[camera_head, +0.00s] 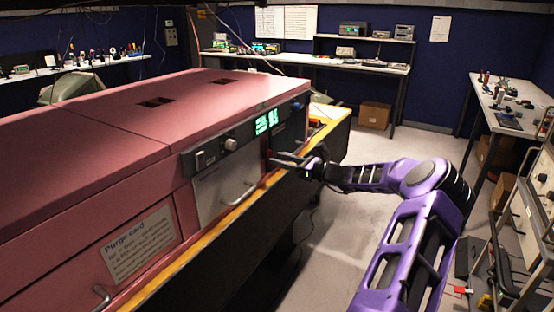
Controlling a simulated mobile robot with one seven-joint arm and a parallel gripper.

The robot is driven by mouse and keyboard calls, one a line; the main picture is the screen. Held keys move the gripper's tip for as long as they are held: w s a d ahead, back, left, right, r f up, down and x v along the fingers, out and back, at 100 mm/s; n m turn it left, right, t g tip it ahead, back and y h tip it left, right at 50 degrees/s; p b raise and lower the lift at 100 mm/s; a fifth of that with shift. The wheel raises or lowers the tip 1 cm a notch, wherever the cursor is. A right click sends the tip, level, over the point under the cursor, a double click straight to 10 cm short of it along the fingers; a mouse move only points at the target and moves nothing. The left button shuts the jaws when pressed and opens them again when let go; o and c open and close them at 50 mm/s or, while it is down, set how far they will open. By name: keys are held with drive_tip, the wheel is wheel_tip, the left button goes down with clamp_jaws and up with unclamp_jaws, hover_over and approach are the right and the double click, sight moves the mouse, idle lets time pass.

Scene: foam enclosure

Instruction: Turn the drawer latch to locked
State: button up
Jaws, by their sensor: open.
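A pink cabinet (95,150) fills the left side. Its front has a light grey drawer (222,180) with a curved bar handle (240,194). A small red part (269,153), possibly the drawer latch, shows at the upper right of this drawer. My gripper (275,159) is at the cabinet front, right by the red part, with its fingers pointing left. The gripper is open. The fingers partly cover this spot, so I cannot tell the latch's position or whether they touch it.
Above the drawer are a switch (200,160), a round knob (231,144) and a green display (266,121). A purge card (138,246) and another handle (101,297) are at lower left. A yellow-edged ledge (205,244) runs below the front. Open floor (325,235) lies to the right.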

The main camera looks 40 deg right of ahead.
drive_tip(key=shift+x, duration=0.85)
clamp_jaws()
